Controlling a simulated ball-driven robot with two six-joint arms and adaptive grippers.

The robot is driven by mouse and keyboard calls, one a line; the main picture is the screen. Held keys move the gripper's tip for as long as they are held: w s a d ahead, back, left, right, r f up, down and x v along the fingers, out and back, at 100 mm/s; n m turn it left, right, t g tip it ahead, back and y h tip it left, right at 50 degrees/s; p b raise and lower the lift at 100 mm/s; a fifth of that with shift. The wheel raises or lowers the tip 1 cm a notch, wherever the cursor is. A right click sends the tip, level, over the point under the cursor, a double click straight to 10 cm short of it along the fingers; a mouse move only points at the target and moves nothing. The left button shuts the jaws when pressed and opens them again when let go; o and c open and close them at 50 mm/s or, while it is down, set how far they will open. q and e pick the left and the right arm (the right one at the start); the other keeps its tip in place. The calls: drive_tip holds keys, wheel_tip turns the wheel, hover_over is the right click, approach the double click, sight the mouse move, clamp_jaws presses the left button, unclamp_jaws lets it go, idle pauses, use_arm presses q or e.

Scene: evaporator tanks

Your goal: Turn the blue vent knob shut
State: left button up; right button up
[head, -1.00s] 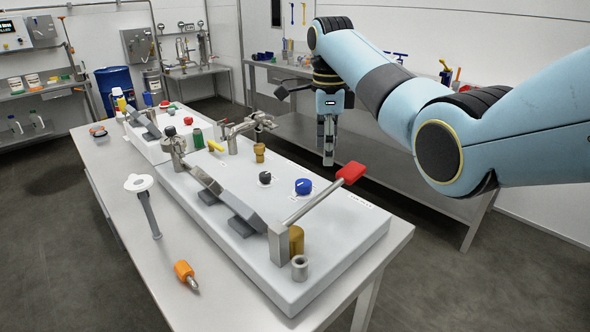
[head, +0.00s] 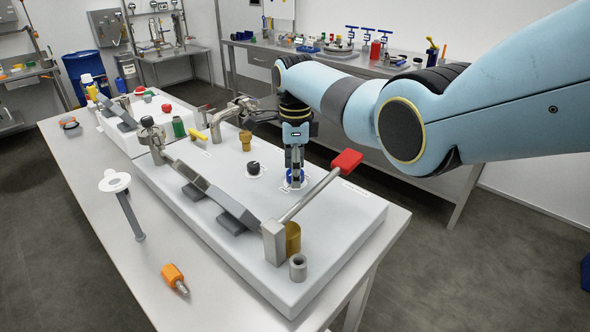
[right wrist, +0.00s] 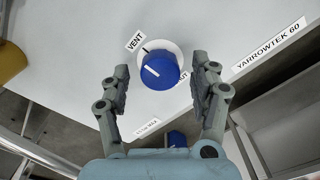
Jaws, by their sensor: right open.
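The blue vent knob (right wrist: 160,72) sits on the white panel between the two open fingers of my right gripper (right wrist: 162,88) in the right wrist view. A white pointer line crosses its face at a slant. A "VENT" label (right wrist: 135,40) stands beside it, and a second label is partly hidden behind the knob. In the head view my right gripper (head: 295,180) points down over the blue knob (head: 289,177) and hides part of it. I cannot tell whether the fingers touch the knob. My left gripper is not in view.
A lever with a red handle (head: 346,161) rises just right of the gripper. A black knob (head: 253,168) and a brass fitting (head: 245,140) stand to the left. An orange-handled tool (head: 173,277) lies on the table's front left. A second bench (head: 350,65) stands behind.

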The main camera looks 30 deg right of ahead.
drive_tip(key=shift+f, duration=0.15)
drive_tip(key=c, duration=1.2)
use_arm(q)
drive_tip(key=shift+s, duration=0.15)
